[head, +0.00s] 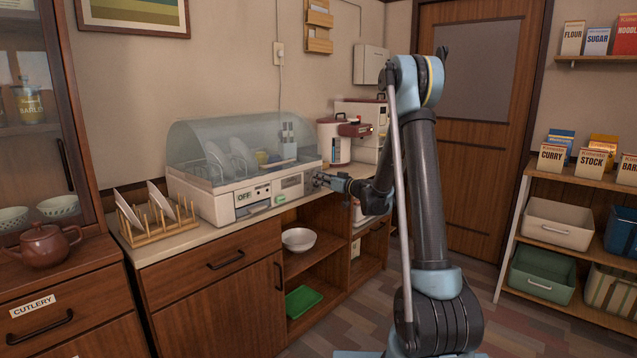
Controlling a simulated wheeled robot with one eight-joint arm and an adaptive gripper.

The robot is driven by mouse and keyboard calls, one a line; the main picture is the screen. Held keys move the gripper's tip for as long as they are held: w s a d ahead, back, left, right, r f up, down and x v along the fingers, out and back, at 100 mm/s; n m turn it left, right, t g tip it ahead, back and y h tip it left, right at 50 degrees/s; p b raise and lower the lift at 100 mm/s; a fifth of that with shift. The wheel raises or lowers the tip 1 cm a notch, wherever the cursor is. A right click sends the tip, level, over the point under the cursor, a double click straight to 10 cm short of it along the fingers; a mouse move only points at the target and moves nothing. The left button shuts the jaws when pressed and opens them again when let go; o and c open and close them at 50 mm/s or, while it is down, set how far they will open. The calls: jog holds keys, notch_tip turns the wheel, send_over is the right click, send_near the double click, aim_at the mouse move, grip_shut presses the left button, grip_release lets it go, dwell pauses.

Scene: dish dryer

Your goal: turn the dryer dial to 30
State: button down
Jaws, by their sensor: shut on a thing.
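The dish dryer (225,207) stands on the counter, with a clear domed lid (205,145) closed over several dishes. Its front panel has an "OFF" label (244,197), small controls and a green mark (280,199). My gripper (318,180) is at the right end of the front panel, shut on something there. The dial is most likely what it holds, but the gripper covers it, so its setting cannot be read.
A wooden rack (155,225) with plates stands left of the dryer. A red and white appliance (335,140) stands behind my gripper, to the right. Open shelves below hold a white bowl (298,239) and a green tray (302,301).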

jog(key=f+m, duration=0.1)
jog(key=m, duration=0.7)
jog(key=f+m, duration=0.1)
jog(key=m, duration=0.7)
jog(key=w+d+f+m, duration=0.1)
jog(key=m, duration=0.7)
jog(key=shift+f+m, duration=0.1)
jog(key=shift+m, duration=0.3)
jog(key=c, duration=1.6)
grip_release()
jog(key=shift+a, duration=0.1)
jog(key=shift+c, duration=0.2)
jog(key=shift+s, duration=0.1)
jog(key=v, duration=1.2)
